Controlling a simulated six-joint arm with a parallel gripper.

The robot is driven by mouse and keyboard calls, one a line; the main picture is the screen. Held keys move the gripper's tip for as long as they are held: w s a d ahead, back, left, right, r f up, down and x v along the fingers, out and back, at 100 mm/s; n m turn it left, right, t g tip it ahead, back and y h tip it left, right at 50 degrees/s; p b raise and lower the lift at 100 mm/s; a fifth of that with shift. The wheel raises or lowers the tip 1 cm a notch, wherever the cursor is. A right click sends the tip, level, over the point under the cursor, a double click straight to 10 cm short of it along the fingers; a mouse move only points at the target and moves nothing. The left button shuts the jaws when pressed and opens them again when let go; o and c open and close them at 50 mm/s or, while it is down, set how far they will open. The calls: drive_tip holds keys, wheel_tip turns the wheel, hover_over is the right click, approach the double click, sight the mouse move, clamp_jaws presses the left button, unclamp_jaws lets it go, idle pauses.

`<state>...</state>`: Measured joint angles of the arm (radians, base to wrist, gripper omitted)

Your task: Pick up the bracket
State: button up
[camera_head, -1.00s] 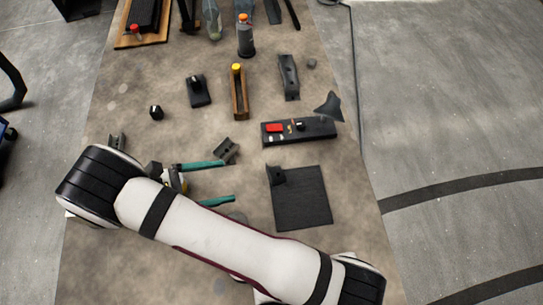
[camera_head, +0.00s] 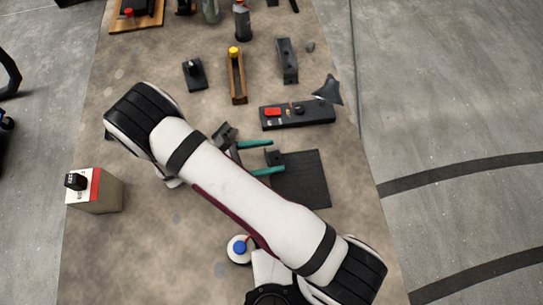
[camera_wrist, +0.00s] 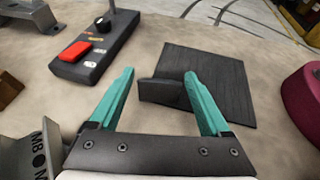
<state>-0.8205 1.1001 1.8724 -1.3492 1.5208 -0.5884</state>
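A small dark bracket-like piece (camera_head: 276,158) stands at the upper left corner of a black mat (camera_head: 308,184). In the wrist view the piece (camera_wrist: 162,93) shows between the tips of my teal fingers. My gripper (camera_wrist: 160,76) is open, with a gap visible on the left side; I cannot tell whether either finger touches the piece. In the head view my gripper (camera_head: 278,156) reaches the mat's left edge. A grey angled bracket (camera_head: 222,131) lies left of the fingers. In the wrist view its face, marked M8 (camera_wrist: 32,150), is at the lower left.
A black control box (camera_head: 298,114) with a red button stands beyond the mat. A grey slotted part (camera_head: 287,62) and a wooden holder (camera_head: 237,80) lie farther back. A cardboard-coloured box (camera_head: 96,192) stands at the left table edge. The table's lower left is mostly clear.

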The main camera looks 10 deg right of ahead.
drive_tip(key=c, duration=1.2)
drive_tip(key=shift+r, duration=0.1)
